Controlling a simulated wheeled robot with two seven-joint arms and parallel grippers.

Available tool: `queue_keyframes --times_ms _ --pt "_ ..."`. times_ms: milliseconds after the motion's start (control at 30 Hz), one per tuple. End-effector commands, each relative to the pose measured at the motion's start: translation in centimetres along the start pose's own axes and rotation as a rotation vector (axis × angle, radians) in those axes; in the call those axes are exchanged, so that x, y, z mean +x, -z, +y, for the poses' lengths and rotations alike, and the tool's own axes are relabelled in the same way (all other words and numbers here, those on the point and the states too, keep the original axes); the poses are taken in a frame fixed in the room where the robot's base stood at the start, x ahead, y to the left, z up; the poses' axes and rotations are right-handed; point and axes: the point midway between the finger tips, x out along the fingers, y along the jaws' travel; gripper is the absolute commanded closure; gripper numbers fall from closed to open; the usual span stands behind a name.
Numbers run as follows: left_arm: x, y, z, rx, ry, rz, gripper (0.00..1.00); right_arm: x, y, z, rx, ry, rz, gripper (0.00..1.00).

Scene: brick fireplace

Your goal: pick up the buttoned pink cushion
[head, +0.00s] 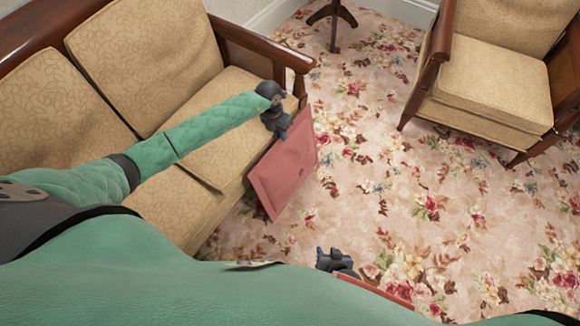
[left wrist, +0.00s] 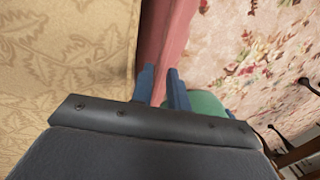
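The pink cushion (head: 283,170) hangs tilted beside the front edge of the sofa seat, with a small darker button showing on its face. My left gripper (head: 283,132) is at the cushion's upper edge. In the left wrist view, the two fingers of my left gripper (left wrist: 161,88) stand on either side of the pink cushion (left wrist: 166,35), with its fabric between them. The cushion's far side is hidden. My right gripper (head: 337,262) is low over the carpet, apart from the cushion, and its finger gap is not clear.
A wooden-framed beige sofa (head: 215,95) is under and behind my left arm. A matching armchair (head: 490,90) stands at the right. A dark small table leg (head: 333,22) is at the back. The floral carpet (head: 400,190) between them is mostly clear.

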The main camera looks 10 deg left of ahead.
Motion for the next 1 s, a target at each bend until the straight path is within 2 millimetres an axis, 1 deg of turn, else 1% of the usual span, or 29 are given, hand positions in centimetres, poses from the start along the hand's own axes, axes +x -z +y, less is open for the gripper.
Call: queue_keyframes --times_ms 33,133,367,400,467,500,1000 --pt "0.8 0.1 0.0 -0.001 0.001 0.001 0.84 0.0 0.0 0.0 0.0 0.0 0.0 0.64" --pt "1.7 0.0 0.0 0.001 0.0 -0.001 0.84 0.0 0.0 0.0 0.0 0.0 0.0 0.64" --pt "1.9 0.0 0.0 0.001 0.0 -0.001 0.84 0.0 0.0 -0.1 0.001 0.001 0.001 0.64" --pt "1.9 0.0 0.0 0.001 0.0 -0.001 0.88 0.0 0.0 -0.1 0.001 0.001 0.001 0.64" --pt "1.9 0.0 0.0 0.001 0.0 -0.001 0.99 0.0 0.0 -0.1 0.001 0.001 0.001 0.64" --pt "1.9 0.0 0.0 0.001 0.0 -0.001 1.0 0.0 0.0 -0.1 0.001 0.001 0.0 0.64" --pt "1.9 0.0 0.0 0.0 0.0 -0.001 1.0 0.0 -0.1 0.0 0.001 0.0 -0.001 0.64"
